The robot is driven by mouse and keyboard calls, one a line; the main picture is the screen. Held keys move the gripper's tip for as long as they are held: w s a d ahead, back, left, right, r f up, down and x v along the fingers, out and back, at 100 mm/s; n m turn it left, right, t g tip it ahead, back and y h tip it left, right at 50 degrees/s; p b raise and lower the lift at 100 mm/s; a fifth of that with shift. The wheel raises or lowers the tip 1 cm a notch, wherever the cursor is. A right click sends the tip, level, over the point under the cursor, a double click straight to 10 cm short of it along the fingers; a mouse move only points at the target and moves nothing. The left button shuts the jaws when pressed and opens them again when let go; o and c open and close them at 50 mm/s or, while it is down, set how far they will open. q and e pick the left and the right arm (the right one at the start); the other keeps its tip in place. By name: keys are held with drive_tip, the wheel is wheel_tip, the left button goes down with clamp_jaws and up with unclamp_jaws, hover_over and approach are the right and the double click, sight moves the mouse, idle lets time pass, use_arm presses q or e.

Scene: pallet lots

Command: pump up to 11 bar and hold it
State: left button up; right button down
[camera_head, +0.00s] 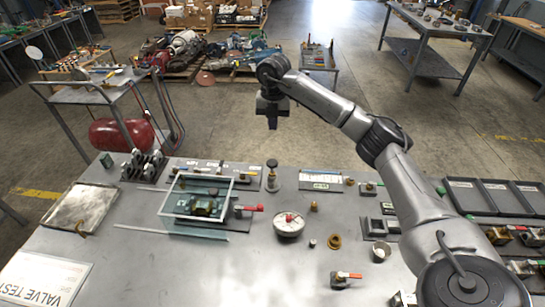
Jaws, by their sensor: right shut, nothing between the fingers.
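My right gripper (272,122) hangs pointing down beyond the far edge of the grey bench (265,265). Its fingers are shut and empty, apart from everything on the bench. A round white-faced gauge (289,223) with a red spot on it stands mid-bench; its reading is too small to tell. Left of it, a brass-coloured valve body (205,206) sits behind or under a clear framed shield (173,213). A red handle (249,208) sticks out to its right. I cannot tell which part is the pump. My left gripper is out of view.
A dark-topped post (272,178) stands near the far edge. Several fittings, a red-handled valve (347,276) and black trays (470,195) lie right. A metal plate (80,207) and a "VALVE TEST" sheet (42,279) lie left. The front middle is clear.

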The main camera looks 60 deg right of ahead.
drive_tip(key=b, duration=0.2)
approach(273, 162)
wheel_tip(273, 162, down, 7)
drive_tip(key=shift+r, duration=0.2)
drive_tip(key=shift+w+f, duration=0.1)
drive_tip(key=shift+f, duration=0.4)
drive_tip(key=shift+f, duration=0.2)
wheel_tip(273, 162, down, 3)
drive_tip(key=shift+f+b, duration=0.15)
drive_tip(key=shift+b, duration=0.2)
drive_tip(key=shift+f, duration=0.1)
